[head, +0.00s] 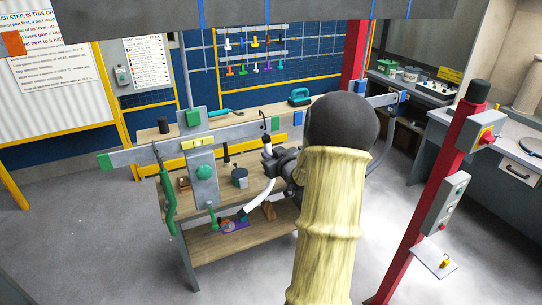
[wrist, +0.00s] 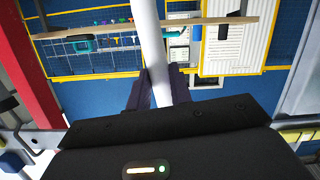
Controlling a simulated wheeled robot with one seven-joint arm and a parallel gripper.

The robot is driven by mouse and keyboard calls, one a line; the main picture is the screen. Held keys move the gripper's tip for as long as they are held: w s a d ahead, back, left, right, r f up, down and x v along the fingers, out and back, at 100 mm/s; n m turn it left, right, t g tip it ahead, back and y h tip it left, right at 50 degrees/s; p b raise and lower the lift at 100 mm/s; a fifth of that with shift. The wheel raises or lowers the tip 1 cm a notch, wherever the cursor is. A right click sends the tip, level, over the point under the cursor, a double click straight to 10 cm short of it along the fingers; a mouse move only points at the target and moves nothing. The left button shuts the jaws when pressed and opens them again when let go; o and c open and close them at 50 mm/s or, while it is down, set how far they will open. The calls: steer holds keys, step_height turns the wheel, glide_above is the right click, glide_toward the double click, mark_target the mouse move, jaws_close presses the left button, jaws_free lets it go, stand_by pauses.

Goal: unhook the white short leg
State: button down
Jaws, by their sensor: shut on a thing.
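The white short leg (head: 259,197) is in my gripper (head: 275,175), slanting down and left from it in the head view, with its lower end near a shelf. In the wrist view the white leg (wrist: 149,40) runs between the two dark fingers of my gripper (wrist: 159,76), which are shut on it. Its gripped end is partly hidden by the gripper. A dark hook (head: 264,121) hangs from the grey bar above; I see no contact between it and the leg. A green leg (head: 168,195) hangs at the bar's left part.
A grey crossbar (head: 140,152) with green and blue blocks spans above the wooden workbench (head: 240,262). A dark cup (head: 240,178) and small parts lie on the bench. A red post (head: 440,190) stands right. Open grey floor lies at the left front.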

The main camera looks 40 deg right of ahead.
steer(key=shift+s, duration=0.1)
stand_by(0.3)
steer(key=shift+s+a, duration=0.25)
steer(key=shift+s, duration=1.1)
steer(key=shift+s+a, duration=0.1)
steer(key=shift+s, duration=0.05)
steer(key=v, duration=0.5)
steer(key=shift+f, duration=0.1)
stand_by(0.3)
